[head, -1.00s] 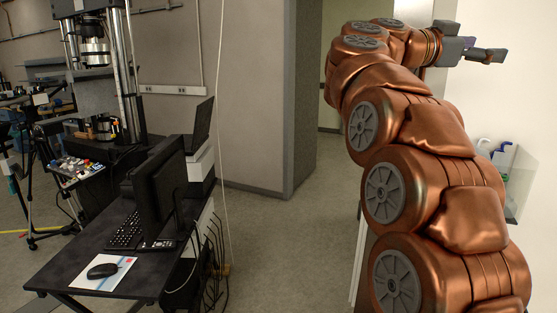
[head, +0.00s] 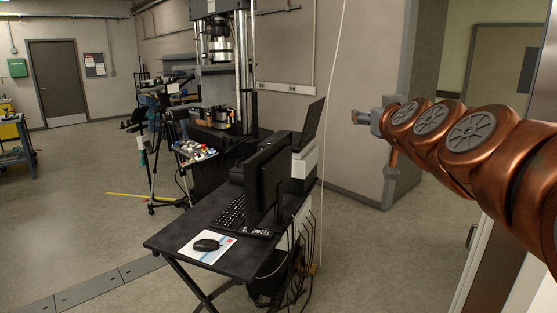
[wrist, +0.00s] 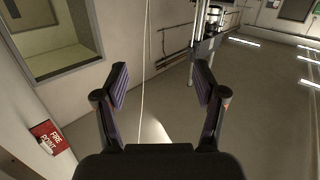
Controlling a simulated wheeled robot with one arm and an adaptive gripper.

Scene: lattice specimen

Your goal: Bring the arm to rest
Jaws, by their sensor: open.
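No specimen is in or near the fingers.
A black desk (head: 215,220) with a monitor (head: 268,180), keyboard and mouse stands left of my arm. A testing machine (head: 245,70) and tripod stand behind it. A red fire point sign (wrist: 50,136) hangs on the wall. Floor at left is mostly clear.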

